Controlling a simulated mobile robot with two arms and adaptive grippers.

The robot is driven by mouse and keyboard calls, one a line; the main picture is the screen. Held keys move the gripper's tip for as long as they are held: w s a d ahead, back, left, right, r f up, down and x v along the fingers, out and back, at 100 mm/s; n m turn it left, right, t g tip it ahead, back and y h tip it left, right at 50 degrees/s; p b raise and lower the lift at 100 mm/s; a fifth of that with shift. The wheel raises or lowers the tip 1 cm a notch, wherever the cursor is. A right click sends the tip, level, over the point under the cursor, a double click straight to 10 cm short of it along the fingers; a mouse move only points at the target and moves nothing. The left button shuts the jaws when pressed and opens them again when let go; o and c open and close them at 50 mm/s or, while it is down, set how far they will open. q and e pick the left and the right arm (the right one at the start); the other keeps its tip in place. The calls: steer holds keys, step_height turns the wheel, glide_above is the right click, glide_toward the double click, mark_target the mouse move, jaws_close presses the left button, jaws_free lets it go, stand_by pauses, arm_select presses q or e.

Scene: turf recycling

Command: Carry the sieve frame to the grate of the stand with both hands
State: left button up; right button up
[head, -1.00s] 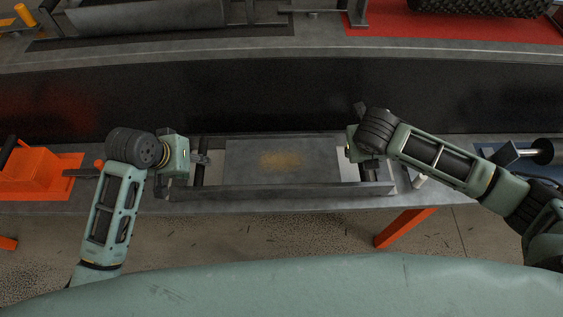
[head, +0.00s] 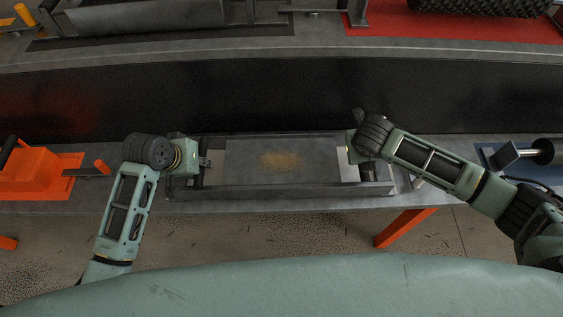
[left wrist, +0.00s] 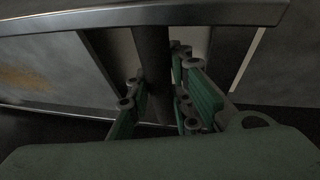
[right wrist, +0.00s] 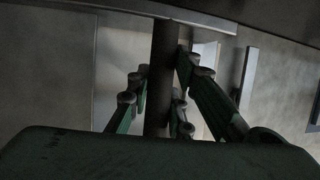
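The sieve frame (head: 235,191) is a grey rectangular frame with dark crossbars at its ends. It lies level on the near bench around a dark plate with a tan patch. My left gripper (head: 205,162) is at its left end and my right gripper (head: 352,152) at its right end. In the left wrist view, the fingers (left wrist: 158,70) stand either side of a dark round bar (left wrist: 150,45). In the right wrist view, the fingers (right wrist: 162,72) likewise straddle a bar (right wrist: 163,45). Finger contact is unclear in both. I cannot make out the stand's grate.
An orange block (head: 40,172) is on the left of the bench. A metal cylinder on a bracket (head: 525,155) stands at the right over a blue mat. Behind a dark gap is another bench (head: 300,48) with a grey trough (head: 145,17) and a red mat (head: 450,28).

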arm_select(q)
jaws_close()
arm_select(e)
jaws_close()
